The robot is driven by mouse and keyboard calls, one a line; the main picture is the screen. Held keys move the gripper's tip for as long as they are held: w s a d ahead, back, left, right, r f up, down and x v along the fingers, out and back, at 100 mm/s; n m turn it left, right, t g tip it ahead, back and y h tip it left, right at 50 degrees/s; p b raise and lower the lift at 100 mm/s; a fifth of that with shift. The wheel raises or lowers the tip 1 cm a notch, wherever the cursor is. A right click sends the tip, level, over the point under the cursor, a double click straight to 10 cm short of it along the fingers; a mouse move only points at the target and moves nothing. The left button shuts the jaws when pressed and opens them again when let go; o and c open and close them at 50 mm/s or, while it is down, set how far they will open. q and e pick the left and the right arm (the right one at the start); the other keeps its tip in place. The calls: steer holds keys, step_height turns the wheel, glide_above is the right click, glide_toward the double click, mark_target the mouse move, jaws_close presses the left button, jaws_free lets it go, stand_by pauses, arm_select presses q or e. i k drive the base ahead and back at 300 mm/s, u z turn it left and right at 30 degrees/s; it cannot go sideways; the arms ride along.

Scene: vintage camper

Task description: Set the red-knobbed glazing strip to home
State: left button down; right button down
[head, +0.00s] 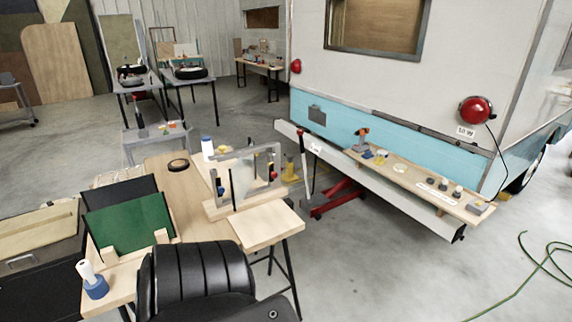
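A grey window frame (262,150) stands upright in a light wooden stand (228,207) on the workbench, left of the camper. A small red knob (272,175) shows at the frame's right side. The strip that carries it is too small to make out clearly, and I cannot read its position. A small blue knob (221,190) shows at the frame's left side. A dark upright strip (232,189) stands between them. Neither of my grippers is in view.
The wooden workbench (268,222) has a bare front right corner. A green panel (130,221) and a blue-based roll (95,286) stand at left. A black ribbed shape (195,280) blocks the near edge. The camper's shelf (415,182) holds small items.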

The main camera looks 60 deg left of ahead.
mark_target(273, 174)
steer(key=u, duration=0.55)
steer(key=i, duration=1)
steer(key=u, duration=0.8)
